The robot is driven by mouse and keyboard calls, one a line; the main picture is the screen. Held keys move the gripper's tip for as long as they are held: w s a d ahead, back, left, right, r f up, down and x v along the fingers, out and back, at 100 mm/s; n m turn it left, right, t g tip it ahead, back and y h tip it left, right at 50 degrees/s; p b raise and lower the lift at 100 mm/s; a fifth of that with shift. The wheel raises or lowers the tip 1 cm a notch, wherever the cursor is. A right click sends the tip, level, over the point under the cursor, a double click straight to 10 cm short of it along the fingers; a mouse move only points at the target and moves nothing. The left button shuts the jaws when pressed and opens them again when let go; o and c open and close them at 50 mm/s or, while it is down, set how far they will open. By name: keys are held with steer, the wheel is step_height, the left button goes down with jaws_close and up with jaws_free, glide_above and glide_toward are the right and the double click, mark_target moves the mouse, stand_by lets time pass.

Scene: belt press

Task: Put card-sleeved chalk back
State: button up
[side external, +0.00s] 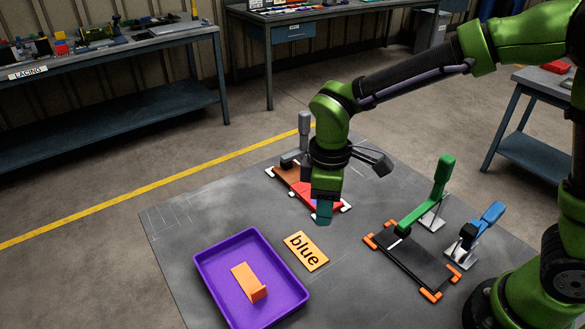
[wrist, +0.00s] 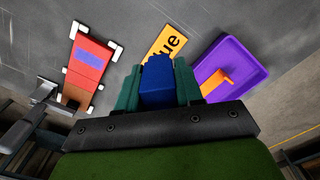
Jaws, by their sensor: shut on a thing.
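My gripper (side external: 324,211) points down above the grey mat, between the red board and the word card. In the wrist view its teal fingers (wrist: 157,76) are shut on a blue block (wrist: 157,84), with a finger on each side. I cannot tell whether this block is the card-sleeved chalk; no sleeve shows on it. The purple tray (side external: 206,262) holds an orange bent piece (side external: 246,282), also seen in the wrist view (wrist: 214,82). An orange card (side external: 306,251) reading "blue" lies beside the tray.
A red and brown board (wrist: 95,48) with a blue patch sits between white corners near a grey lever clamp (side external: 304,130). A black plate (side external: 412,260) with orange corners has a green lever clamp (side external: 440,180). A blue clamp (side external: 488,220) stands at right. The mat's left is clear.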

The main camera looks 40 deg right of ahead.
steer(key=s+a+f+n, duration=0.2)
steer(key=s+n, duration=0.6)
steer(key=shift+n, duration=0.5)
steer(key=f, duration=0.8)
steer(key=shift+w+a+f, duration=0.1)
steer(key=shift+w+f, duration=0.1)
steer(key=o, duration=1)
steer(key=shift+f, duration=0.15)
steer(key=shift+o, duration=0.2)
